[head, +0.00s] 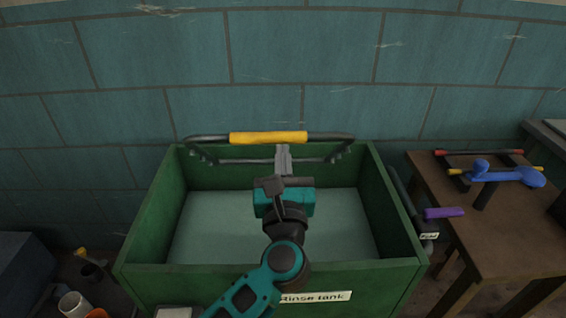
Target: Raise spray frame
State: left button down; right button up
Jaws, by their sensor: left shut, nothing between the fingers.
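The spray frame (208,139) is a dark tubular bar with a yellow grip (268,138) along its middle. It spans the back of the green rinse tank (150,232), with a second bar carrying small nozzles below it. My left gripper (283,150) reaches over the tank with its fingers pointing to the back. Its fingers are shut and empty, and their tips appear just below the yellow grip. I cannot tell whether they touch it. My right gripper is out of view.
A wooden table (462,216) at the right holds a blue tool (505,175) and red- and yellow-ended rods. A purple-handled lever (444,213) is at the tank's right side. At lower left are a white cup (73,305) and a yellow-handled item (81,254). A tiled wall stands behind.

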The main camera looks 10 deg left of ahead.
aim_at(282, 140)
pick_arm(q)
jog(key=r, duration=0.1)
jog(key=w+r+p, duration=0.2)
jog(key=shift+w+a+r, duration=0.25)
jog(key=shift+a+r, duration=0.05)
jog(key=shift+a, duration=0.1)
jog(key=r+x, duration=0.2)
jog(key=x, duration=0.7)
jog(key=s+r+x, duration=0.1)
jog(key=r+x, duration=0.1)
jog(key=x, duration=0.7)
jog(key=shift+w+p, duration=0.2)
jog(key=shift+p, duration=0.2)
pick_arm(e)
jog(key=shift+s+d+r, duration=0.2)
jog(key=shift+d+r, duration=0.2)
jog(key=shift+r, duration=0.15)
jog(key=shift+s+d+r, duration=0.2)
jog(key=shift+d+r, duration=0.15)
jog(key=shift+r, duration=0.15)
pick_arm(q)
jog(key=shift+w, duration=0.1)
jog(key=shift+f, duration=0.1)
